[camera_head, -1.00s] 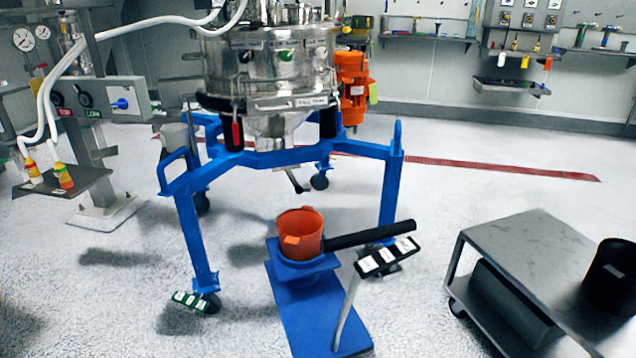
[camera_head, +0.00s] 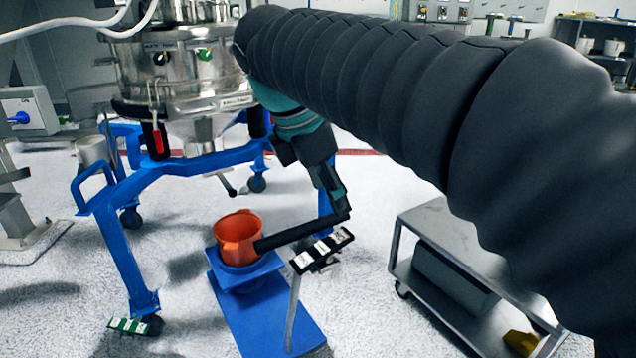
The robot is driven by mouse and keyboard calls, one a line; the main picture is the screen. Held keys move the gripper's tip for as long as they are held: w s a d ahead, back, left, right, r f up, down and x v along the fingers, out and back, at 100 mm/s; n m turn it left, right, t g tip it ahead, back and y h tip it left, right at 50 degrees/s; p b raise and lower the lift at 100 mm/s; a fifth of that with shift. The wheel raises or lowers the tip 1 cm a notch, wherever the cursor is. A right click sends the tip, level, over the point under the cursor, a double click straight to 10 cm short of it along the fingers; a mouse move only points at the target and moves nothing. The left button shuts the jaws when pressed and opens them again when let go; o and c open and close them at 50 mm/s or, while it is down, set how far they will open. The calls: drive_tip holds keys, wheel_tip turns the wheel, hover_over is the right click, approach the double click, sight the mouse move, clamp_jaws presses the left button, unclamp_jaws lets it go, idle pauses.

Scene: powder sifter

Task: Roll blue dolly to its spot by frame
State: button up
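The blue wheeled frame (camera_head: 119,240) stands around and behind the dolly and carries a steel sifter vessel (camera_head: 185,75). My gripper (camera_head: 340,204) points down at the outer end of the black bar. Its fingers overlap that end in the picture; I cannot tell whether they touch or grip it. My arm hides the frame's upper right part.
A grey steel cart (camera_head: 440,235) stands to the right, partly behind my arm, with a yellow object (camera_head: 520,342) low on it. Floor between dolly and cart is clear.

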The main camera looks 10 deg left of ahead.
sight(336, 237)
drive_tip(key=shift+n, duration=0.9)
drive_tip(key=x, duration=0.4)
drive_tip(key=a+b+x, duration=0.1)
drive_tip(key=x, duration=0.3)
drive_tip(key=a+b+x, duration=0.1)
drive_tip(key=x, duration=0.3)
drive_tip(key=shift+w+f, duration=0.1)
drive_tip(key=shift+f, duration=0.45)
clamp_jaws()
